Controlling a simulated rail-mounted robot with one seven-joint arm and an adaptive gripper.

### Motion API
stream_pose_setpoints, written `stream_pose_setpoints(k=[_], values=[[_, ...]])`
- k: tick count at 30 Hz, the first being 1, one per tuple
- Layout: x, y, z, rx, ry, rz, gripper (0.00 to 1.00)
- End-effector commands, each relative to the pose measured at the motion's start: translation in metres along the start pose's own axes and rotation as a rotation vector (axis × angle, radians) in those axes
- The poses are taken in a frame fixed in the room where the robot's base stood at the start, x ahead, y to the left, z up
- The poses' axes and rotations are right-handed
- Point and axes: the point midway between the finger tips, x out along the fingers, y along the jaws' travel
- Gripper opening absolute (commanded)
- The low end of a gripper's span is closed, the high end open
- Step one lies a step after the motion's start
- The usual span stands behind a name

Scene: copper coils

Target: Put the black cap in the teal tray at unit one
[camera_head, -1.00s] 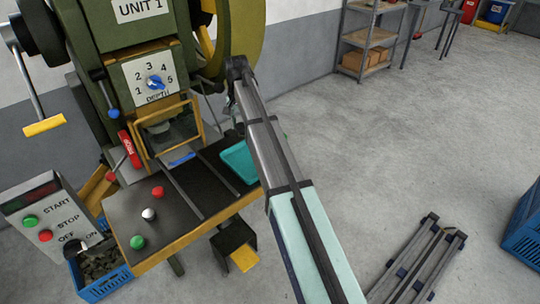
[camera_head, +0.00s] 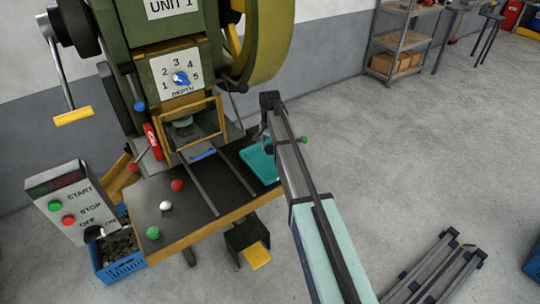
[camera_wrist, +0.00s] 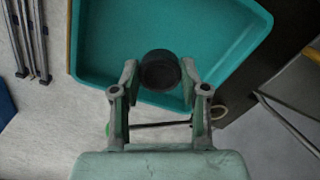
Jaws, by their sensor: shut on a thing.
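The black cap (camera_wrist: 160,70) is between the fingertips of my gripper (camera_wrist: 160,82) in the wrist view. My gripper is shut on it. The teal tray (camera_wrist: 91,30) lies behind the cap in that view, and the cap shows over the tray's near edge. How high the cap is above the tray I cannot tell. In the head view the teal tray (camera_head: 256,163) sits at the right end of the black bench top of unit one, partly covered by my arm. The cap and my fingertips are hidden behind my arm in the head view.
The press marked UNIT 1 (camera_head: 180,50) stands behind the bench top (camera_head: 195,205). Red, white and green buttons are on the bench's left part. A control box (camera_head: 72,205) and a blue crate (camera_head: 120,265) are at the left.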

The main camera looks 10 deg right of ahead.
Motion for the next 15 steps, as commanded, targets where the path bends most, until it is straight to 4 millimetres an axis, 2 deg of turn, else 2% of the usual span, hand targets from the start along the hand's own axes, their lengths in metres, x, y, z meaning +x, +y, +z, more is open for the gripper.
stream_pose_setpoints(k=[8, 15], values=[[0.018, 0.0, 0.0, 0.0, 0.0, 0.0, 0.13], [0.049, 0.0, 0.0, 0.0, -0.001, 0.001, 0.13]])
